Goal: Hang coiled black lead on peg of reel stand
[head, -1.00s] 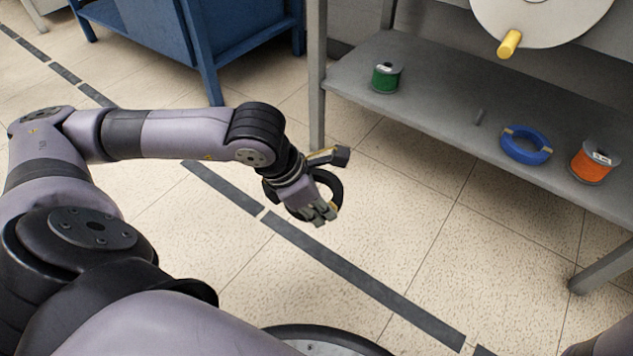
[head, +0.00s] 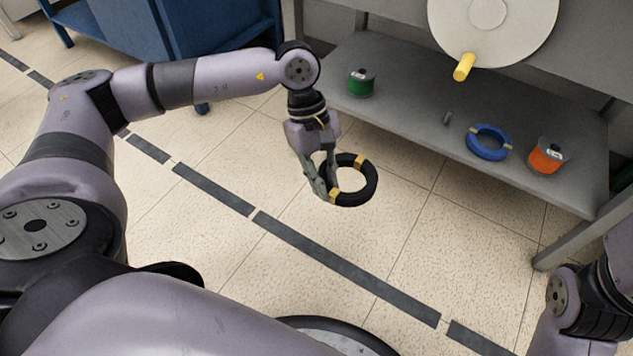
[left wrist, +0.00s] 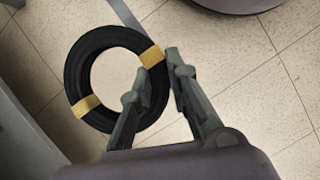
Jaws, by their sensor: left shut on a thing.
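The coiled black lead (head: 372,187) is a black ring with two yellow bands. My left gripper (head: 329,190) is shut on one side of it and holds it in the air above the floor. In the left wrist view the coil (left wrist: 72,72) sits between the fingers of my left gripper (left wrist: 157,82), gripped near one yellow band. The reel stand shows as a white disc (head: 535,25) with a yellow peg (head: 464,67) at the top right, apart from the coil. My right gripper is out of view; part of my right arm shows at the lower right.
A grey shelf (head: 400,118) below the reel holds a green spool (head: 361,83), a blue coil (head: 487,143), an orange spool (head: 547,155) and a small grey pin (head: 447,118). A blue bench (head: 170,45) stands at the back left. Open floor lies before the shelf.

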